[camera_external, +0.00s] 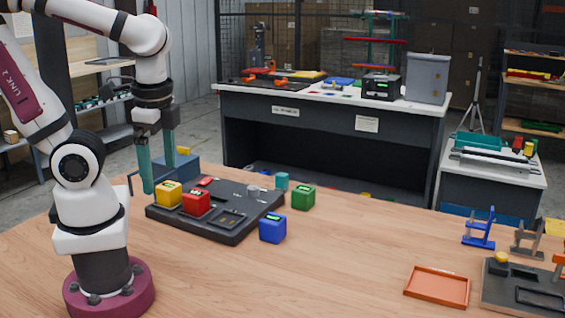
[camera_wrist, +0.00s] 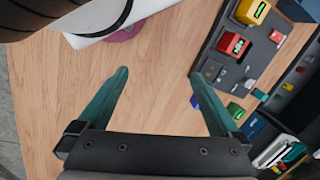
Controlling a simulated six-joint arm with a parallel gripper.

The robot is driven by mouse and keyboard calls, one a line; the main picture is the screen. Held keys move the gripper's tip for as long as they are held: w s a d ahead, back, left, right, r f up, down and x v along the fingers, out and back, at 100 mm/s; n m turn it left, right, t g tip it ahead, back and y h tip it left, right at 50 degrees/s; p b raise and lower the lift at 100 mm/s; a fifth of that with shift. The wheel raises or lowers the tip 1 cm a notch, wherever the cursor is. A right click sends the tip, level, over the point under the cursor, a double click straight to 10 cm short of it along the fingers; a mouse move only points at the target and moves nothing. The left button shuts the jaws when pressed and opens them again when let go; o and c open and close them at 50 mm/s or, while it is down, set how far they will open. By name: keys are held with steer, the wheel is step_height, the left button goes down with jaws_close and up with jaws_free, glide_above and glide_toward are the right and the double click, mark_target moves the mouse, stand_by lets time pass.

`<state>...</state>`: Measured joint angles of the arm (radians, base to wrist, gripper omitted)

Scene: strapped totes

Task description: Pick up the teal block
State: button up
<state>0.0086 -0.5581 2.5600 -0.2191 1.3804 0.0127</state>
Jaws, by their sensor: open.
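The teal block (camera_external: 282,181) is a small cube near the far right corner of a black board, just behind the green block (camera_external: 303,197). It also shows small in the wrist view (camera_wrist: 260,95) at the right, beyond my right finger. My gripper (camera_external: 159,178) has two teal fingers spread apart with nothing between them. It hangs at the left of the board, well to the left of the teal block. In the wrist view my gripper (camera_wrist: 158,73) is over bare wooden table.
The black board (camera_external: 232,234) carries a yellow block (camera_external: 168,194) and a red block (camera_external: 196,203). A blue block (camera_external: 272,229) stands at its right. A blue box (camera_external: 187,165) is behind the board. An orange tray (camera_external: 437,287) lies at the right. The front middle of the table is clear.

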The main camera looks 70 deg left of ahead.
steer(key=c, duration=0.4)
steer(key=w+a+r+n, duration=0.2)
steer(key=w+r, duration=0.1)
steer(key=w, duration=0.4)
steer(key=n+t, duration=0.1)
steer(key=n, duration=1.2)
glide_above(282, 174)
steer(key=s, duration=0.1)
step_height(282, 174, down, 8)
steer(key=shift+s+d+h, duration=0.15)
steer(key=shift+d+h, duration=0.1)
steer(key=shift+h, duration=0.15)
steer(key=f, duration=0.5)
steer(key=w+f, duration=0.1)
steer(key=f, duration=0.9)
steer(key=shift+w+a+f, duration=0.15)
steer(key=shift+a, duration=0.15)
steer(key=shift+c, duration=0.2)
